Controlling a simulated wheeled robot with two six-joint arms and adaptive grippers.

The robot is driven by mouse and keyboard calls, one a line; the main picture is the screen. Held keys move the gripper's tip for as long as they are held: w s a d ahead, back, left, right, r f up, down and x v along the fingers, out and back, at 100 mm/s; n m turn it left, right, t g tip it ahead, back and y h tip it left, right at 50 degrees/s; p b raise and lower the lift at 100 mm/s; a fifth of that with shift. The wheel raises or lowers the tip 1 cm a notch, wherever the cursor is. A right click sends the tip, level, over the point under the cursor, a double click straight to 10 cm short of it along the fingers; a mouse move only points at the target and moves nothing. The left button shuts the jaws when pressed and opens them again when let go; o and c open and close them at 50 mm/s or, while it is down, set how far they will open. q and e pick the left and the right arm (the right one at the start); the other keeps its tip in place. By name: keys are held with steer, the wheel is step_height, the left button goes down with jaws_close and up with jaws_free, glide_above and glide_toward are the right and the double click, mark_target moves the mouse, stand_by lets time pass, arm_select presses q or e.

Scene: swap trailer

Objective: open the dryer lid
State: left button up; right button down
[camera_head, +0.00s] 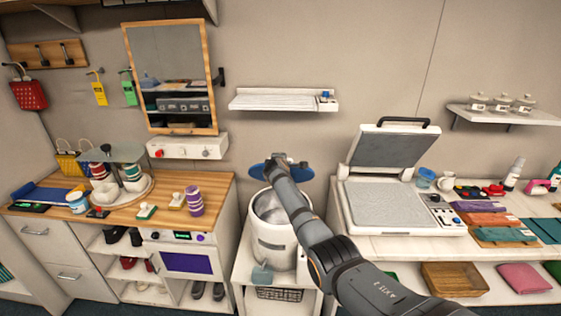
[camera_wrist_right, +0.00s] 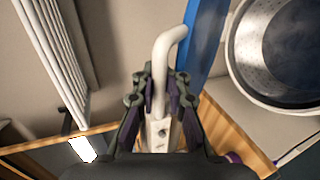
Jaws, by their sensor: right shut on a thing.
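The dryer (camera_head: 268,246) is a white drum on a low white stand at the middle. Its top is open and the grey inside shows; in the right wrist view the perforated metal drum (camera_wrist_right: 247,50) is at the upper right. The blue lid (camera_head: 300,174) is raised behind the opening, partly hidden by my right arm; in the wrist view it is a blue strip (camera_wrist_right: 203,38). My right gripper (camera_wrist_right: 162,88) is shut on the white bent lid handle (camera_wrist_right: 160,55). In the head view it is at the lid, with its fingers hard to make out. My left gripper is not in view.
A wooden counter (camera_head: 120,222) with cups stands left of the dryer. A flat press with a raised cover (camera_head: 393,148) stands on the right table. A wall shelf (camera_head: 272,101) is above the lid, and a wood-framed mirror (camera_head: 171,75) hangs to its left.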

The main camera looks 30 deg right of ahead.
steer(key=c, duration=1.4)
jaws_free()
steer(key=shift+s+a+r, duration=0.1)
steer(key=shift+s+r, duration=0.05)
steer(key=shift+r, duration=0.1)
steer(key=shift+f, duration=0.1)
steer(key=v, duration=1.2)
steer(key=shift+s, duration=0.1)
steer(key=shift+f, duration=0.1)
steer(key=shift+c, duration=0.3)
